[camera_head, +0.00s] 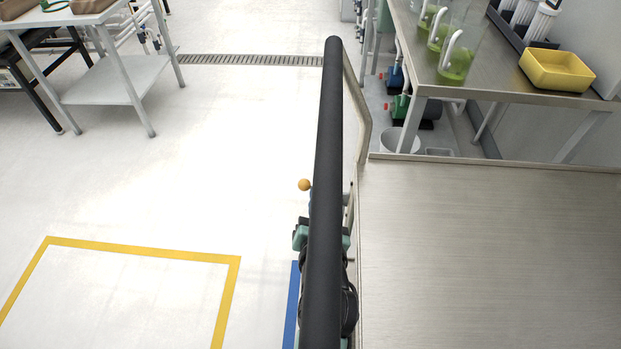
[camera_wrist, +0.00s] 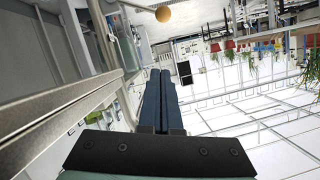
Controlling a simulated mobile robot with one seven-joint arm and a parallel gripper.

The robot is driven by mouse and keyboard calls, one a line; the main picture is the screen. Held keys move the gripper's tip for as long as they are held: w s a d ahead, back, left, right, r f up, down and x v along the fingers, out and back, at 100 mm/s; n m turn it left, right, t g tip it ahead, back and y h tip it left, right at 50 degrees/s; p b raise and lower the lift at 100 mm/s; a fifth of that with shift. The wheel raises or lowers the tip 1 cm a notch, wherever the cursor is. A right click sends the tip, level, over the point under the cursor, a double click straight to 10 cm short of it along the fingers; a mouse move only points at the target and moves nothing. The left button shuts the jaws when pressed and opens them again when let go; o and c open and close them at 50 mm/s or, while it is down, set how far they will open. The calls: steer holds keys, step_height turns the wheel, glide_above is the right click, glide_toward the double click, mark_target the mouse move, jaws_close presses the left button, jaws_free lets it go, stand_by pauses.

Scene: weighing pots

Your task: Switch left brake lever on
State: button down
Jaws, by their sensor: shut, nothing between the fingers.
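The left brake lever shows as an orange ball knob (camera_head: 304,184) just left of the black handle bar (camera_head: 325,130) in the head view. The knob (camera_wrist: 163,14) also shows at the top of the wrist view, beyond my fingertips. In the head view the handle bar covers most of my gripper, just below the knob.
A bare steel cart top (camera_head: 490,250) lies right of the handle bar. A metal rail (camera_wrist: 60,110) runs close along my gripper's left in the wrist view. A bench with a yellow tray (camera_head: 557,70) stands at upper right. The floor left, with a yellow outline (camera_head: 140,249), is clear.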

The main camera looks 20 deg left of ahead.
steer(key=b, duration=0.3)
glide_above(308, 184)
steer(key=s+d, duration=0.1)
steer(key=d, duration=0.1)
step_height(308, 184, down, 3)
steer(key=shift+s+a+f+b, duration=0.1)
steer(key=shift+a+f+b, duration=0.15)
steer(key=shift+f, duration=0.4)
steer(key=shift+s+a+f+b, duration=0.15)
steer(key=shift+f+b, duration=0.15)
steer(key=shift+f, duration=0.4)
steer(key=shift+s+a+f+b, duration=0.1)
steer(key=shift+a+f+b, duration=0.15)
steer(key=shift+f, duration=0.4)
